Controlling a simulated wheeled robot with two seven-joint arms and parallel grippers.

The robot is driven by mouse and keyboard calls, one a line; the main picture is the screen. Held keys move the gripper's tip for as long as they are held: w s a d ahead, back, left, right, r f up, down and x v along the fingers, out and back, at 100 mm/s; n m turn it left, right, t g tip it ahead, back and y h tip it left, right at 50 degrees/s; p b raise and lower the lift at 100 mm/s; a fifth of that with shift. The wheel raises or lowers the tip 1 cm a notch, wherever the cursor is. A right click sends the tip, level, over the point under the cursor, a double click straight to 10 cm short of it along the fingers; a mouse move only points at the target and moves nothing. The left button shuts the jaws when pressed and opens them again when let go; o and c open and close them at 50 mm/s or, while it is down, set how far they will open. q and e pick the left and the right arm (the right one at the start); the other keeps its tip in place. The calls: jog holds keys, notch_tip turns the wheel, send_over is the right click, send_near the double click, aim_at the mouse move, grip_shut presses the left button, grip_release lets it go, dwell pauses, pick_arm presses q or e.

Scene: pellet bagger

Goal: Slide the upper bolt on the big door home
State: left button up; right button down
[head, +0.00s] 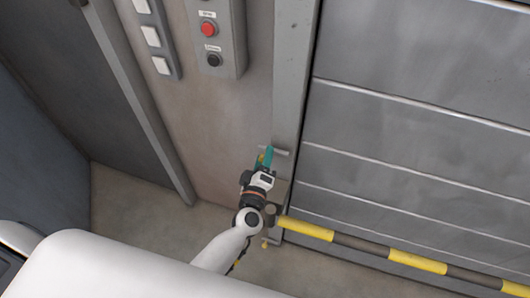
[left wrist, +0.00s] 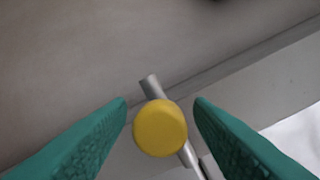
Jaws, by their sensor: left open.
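The big door (head: 420,125) is a grey panelled door on the right of the head view. Its upper bolt is a grey rod (head: 281,151) at the door's left frame. In the left wrist view, the bolt's round yellow knob (left wrist: 160,127) sits between my fingertips, with the rod (left wrist: 150,87) running behind it. My left gripper (head: 265,157) is at the bolt; its teal fingers also show in the left wrist view (left wrist: 160,108). The fingers are open on either side of the knob, with a visible gap on both sides. My right gripper is not in view.
A yellow-and-black striped bar (head: 418,262) crosses low in front of the door. A small yellow piece (head: 265,244) shows below my left wrist. A control box with a red button (head: 208,28) is on the wall above. The floor (head: 125,215) at lower left looks clear.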

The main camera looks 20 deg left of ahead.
pick_arm(q)
jog(key=shift+w+a, duration=0.1)
jog(key=shift+w, duration=0.65)
grip_shut()
jog(key=d, duration=0.5)
jog(key=shift+s, duration=0.15)
